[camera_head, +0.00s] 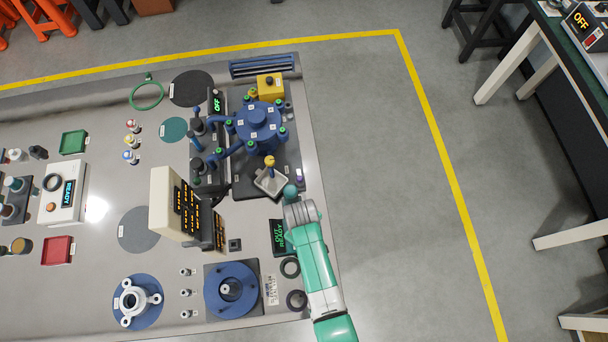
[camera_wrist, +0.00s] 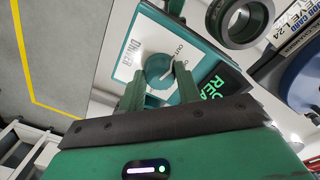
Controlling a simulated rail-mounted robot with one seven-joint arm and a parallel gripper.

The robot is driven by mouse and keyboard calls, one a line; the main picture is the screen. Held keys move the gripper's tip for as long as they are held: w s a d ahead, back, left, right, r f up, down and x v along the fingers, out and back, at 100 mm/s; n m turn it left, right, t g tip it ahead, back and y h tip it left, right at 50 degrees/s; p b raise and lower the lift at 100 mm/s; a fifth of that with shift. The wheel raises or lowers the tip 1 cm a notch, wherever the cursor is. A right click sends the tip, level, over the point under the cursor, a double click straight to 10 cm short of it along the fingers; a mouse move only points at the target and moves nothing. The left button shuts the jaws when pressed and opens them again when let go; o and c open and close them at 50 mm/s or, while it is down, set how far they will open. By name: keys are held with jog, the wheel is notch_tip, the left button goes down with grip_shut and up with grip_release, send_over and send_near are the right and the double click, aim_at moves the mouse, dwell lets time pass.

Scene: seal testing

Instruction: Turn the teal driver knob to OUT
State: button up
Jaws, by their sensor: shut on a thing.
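The round teal driver knob (camera_wrist: 157,68) sits on a white panel (camera_wrist: 128,62) printed "DRIVER", with "OUT" lettering near the knob. A pale pointer mark shows on the knob's right side; I cannot read exactly which label it lines up with. My gripper (camera_wrist: 160,72) is shut on the knob, one finger on each side of it in the wrist view. Beside the panel a dark display (camera_wrist: 222,84) shows green letters, partly cut off by my gripper. In the head view the display (camera_head: 279,238) reads "OUT READY", and my arm hides the knob.
A dark ring (camera_wrist: 240,18) lies beside the driver box. In the head view, two dark rings (camera_head: 290,267), a blue flanged fixture (camera_head: 231,289) and a display stand (camera_head: 187,210) are nearby. The bench's right edge is close to my arm, with open floor (camera_head: 400,220) beyond.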

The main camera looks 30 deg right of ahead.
jog(key=shift+n, duration=0.5)
jog(key=o, duration=1)
jog(key=shift+c, duration=0.2)
notch_tip(320, 180, up, 8)
jog(key=shift+s+a+f+p, duration=0.1)
jog(key=shift+a+p, duration=0.05)
jog(key=shift+p, duration=0.85)
